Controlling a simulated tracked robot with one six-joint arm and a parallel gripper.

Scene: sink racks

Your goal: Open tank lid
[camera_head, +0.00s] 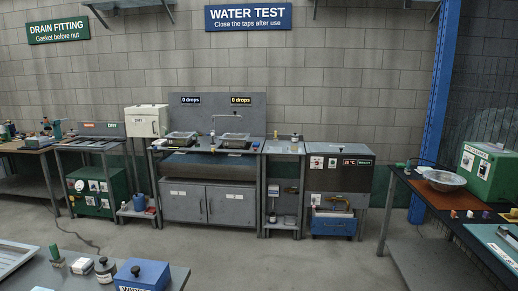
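A dark tank-like cabinet (340,180) stands against the back wall, right of the sink. Its front has a small panel reading about 20 °C and READY, plus white labels. A flat grey top (345,148), which looks like its lid, lies level and appears closed. I cannot make out a handle on it. My gripper is not in view.
A sink unit (208,203) with grey doors and a narrow stand (284,148) are left of the tank. A blue post (432,110) and dark bench (455,215) are right. Open floor (290,262) lies in front.

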